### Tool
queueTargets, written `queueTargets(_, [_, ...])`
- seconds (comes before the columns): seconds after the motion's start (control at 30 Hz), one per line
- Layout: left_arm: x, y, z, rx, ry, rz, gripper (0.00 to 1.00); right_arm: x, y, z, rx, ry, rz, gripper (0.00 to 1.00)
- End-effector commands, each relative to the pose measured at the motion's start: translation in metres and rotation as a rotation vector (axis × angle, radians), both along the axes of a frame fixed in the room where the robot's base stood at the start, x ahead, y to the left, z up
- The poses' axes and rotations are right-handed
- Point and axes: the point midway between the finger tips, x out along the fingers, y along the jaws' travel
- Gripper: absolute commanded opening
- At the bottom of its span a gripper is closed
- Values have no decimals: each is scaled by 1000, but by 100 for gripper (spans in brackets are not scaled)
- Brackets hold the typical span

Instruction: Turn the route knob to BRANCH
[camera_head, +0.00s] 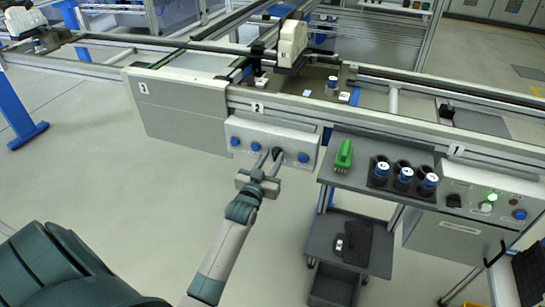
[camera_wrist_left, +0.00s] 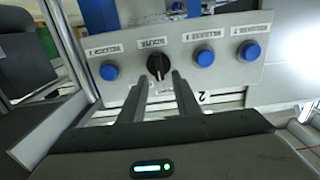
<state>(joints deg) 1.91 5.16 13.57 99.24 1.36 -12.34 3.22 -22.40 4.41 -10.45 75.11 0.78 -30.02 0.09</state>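The route knob (camera_wrist_left: 157,66) is black and round-based. It sits on the grey panel (camera_wrist_left: 128,58) between blue buttons, and its label looks upside down in the left wrist view. Its pointer direction is too small to read for certain. In the head view the knob (camera_head: 279,153) is partly covered by my fingers. My left gripper (camera_wrist_left: 161,77) is open. Its two fingertips are just in front of the knob, one toward each side. I cannot tell whether they touch it. The left gripper (camera_head: 270,156) also shows in the head view. My right gripper is not in view.
Blue buttons (camera_wrist_left: 204,55) flank the knob closely. Right of the panel, a grey shelf (camera_head: 335,179) carries a green object (camera_head: 343,156) and several blue-and-white cans (camera_head: 404,175) in a dark holder. Another control box (camera_head: 460,232) has a lit green button. The conveyor (camera_head: 380,118) runs behind.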

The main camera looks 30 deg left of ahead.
Motion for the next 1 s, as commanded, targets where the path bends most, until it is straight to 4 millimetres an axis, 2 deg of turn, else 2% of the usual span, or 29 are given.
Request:
queueTargets(0.4, [6,2,0,0,-1,0,30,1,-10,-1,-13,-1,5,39])
queueTargets(0.47, [6,2,0,0,-1,0,18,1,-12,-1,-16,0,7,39])
queueTargets(0.53, [6,2,0,0,-1,0,1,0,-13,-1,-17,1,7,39])
queueTargets(0.57, [6,2,0,0,-1,0,0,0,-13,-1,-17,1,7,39])
queueTargets(1.0, [6,1,1,39,9,0,0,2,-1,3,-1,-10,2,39])
